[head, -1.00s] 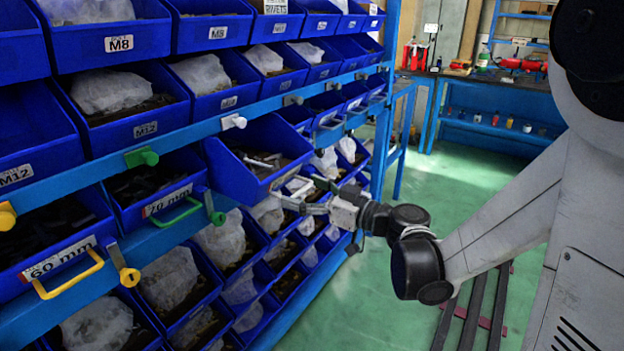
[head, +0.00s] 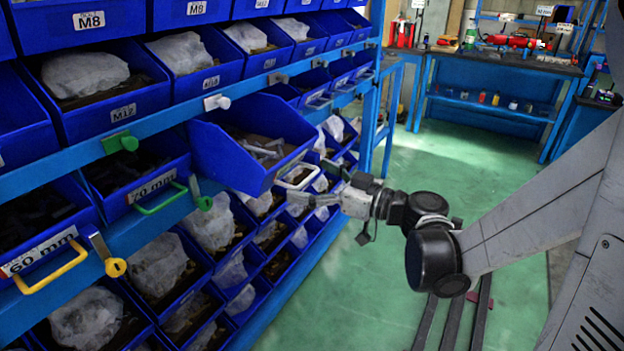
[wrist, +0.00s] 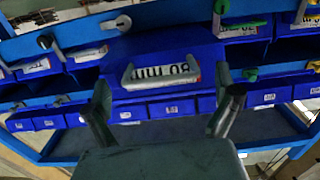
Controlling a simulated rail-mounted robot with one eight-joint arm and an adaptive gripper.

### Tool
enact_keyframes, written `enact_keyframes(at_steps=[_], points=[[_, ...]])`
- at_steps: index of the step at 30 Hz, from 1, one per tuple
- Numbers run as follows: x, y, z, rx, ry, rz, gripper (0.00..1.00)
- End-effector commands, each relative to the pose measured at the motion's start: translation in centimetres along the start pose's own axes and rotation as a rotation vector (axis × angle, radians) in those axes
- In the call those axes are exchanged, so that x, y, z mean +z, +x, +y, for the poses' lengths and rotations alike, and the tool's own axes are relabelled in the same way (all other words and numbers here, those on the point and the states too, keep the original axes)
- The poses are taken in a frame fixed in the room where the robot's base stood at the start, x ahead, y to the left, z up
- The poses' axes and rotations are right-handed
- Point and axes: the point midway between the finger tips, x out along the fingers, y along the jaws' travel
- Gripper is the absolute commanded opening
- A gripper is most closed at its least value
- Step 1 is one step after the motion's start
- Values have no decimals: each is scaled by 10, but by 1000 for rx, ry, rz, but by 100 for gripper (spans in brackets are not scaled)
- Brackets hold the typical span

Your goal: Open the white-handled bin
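The white-handled bin (head: 240,150) is a blue bin that juts well out of its row in the rack, with small dark and grey parts inside. Its white handle (head: 297,177) is on the front face; in the wrist view, the handle (wrist: 161,77) sits below a label that appears upside down. My gripper (head: 308,181) is just in front of the handle in the head view. In the wrist view, my gripper (wrist: 162,84) has its fingers spread wide to either side of the handle, empty and apparently not touching it.
Neighbouring bins have a green handle (head: 161,198) and a yellow handle (head: 52,268). Latches, one white (head: 217,102) and one green (head: 120,142), sit on the blue rail above. Open green floor (head: 440,160) lies to the right, with a workbench (head: 490,65) behind.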

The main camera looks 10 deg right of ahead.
Motion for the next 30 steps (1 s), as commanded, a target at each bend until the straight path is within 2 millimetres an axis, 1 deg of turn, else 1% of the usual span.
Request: enact_keyframes(at_steps=[7,11,14,24,30], points=[[0,0,0,0,0,0,97],[0,-6,1,2,0,0,97],[0,-18,1,3,0,0,97],[0,-74,2,5,0,0,97],[0,-101,1,3,0,0,97]])
